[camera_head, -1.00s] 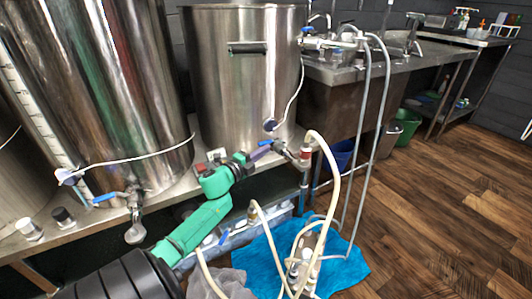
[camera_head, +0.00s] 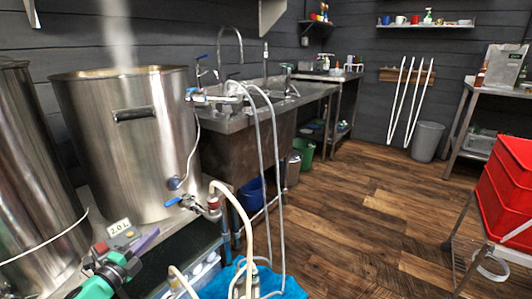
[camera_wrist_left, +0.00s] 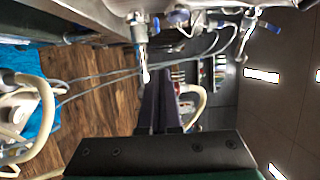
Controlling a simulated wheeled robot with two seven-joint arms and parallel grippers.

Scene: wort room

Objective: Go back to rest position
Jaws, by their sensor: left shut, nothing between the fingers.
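My left gripper (camera_head: 148,240) is at the lower left of the head view, on a green wrist, with dark purple-tinted fingers. It is shut and empty, in front of the steel kettle (camera_head: 130,150). The fingers also show, closed together, in the middle of the left wrist view (camera_wrist_left: 160,105). The valve (camera_head: 188,202) with a blue handle is up and right of the fingertips; they appear apart from it. Steam rises above the kettle. My right gripper is in neither view.
Hoses run from the valve and the steel sink (camera_head: 245,125) down to a blue cloth (camera_head: 285,285). A second steel tank (camera_head: 30,170) stands at the left. Red crates (camera_head: 505,185) stand at the right. The wooden floor (camera_head: 365,215) between is clear.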

